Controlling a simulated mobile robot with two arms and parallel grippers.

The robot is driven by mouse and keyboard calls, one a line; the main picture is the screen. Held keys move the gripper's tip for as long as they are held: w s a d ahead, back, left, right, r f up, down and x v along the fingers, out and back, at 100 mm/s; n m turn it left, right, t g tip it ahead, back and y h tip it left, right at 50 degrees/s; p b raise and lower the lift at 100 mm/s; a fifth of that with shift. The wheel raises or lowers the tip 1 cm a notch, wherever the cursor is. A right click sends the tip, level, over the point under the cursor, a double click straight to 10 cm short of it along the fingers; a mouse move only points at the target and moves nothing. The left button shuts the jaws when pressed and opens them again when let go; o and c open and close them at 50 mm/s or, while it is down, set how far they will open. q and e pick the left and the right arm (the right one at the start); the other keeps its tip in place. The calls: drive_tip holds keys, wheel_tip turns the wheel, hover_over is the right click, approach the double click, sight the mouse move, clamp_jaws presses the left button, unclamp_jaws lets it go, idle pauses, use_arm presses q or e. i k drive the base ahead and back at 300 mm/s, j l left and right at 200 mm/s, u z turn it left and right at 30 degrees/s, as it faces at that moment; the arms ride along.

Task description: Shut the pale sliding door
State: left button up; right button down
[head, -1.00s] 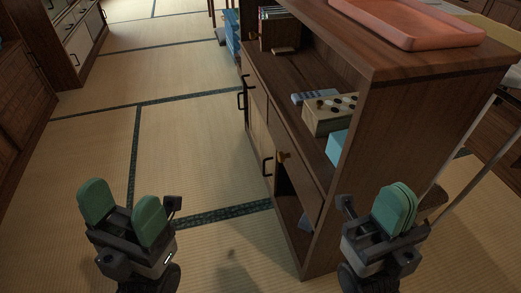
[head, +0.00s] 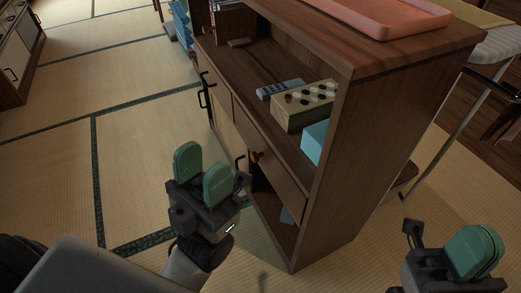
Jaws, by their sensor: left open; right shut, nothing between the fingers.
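The pale sliding door (head: 226,130) is in the low front of the brown wooden cabinet (head: 335,190). A dark opening (head: 261,183) shows at the cabinet's near end, beside the door. My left gripper (head: 203,171) is open and empty, in front of the cabinet face, just left of and below the handle in the picture. It seems apart from the door and hides part of the lower front. My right gripper (head: 475,252) is shut and empty, low at the right, beyond the cabinet's end panel.
A drawer (head: 268,165) with a knob sits above the opening. The shelf holds a dotted box (head: 303,106), a blue box (head: 315,141) and a remote (head: 280,89). A pink tray (head: 385,17) lies on top. Tatami floor (head: 145,150) is clear at left; a metal-legged stand (head: 440,150) is at right.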

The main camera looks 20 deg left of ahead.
sight(239, 151)
drive_tip(key=i+j+z, duration=0.1)
drive_tip(key=j+z, duration=0.4)
drive_tip(key=j, duration=0.85)
drive_tip(key=k+j+z, duration=0.1)
drive_tip(key=j+z, duration=0.35)
drive_tip(key=j, duration=1.45)
drive_tip(key=k+j, duration=0.15)
drive_tip(key=j, duration=1.05)
drive_tip(key=k+j, duration=0.1)
drive_tip(key=j, duration=0.55)
drive_tip(key=z, duration=0.05)
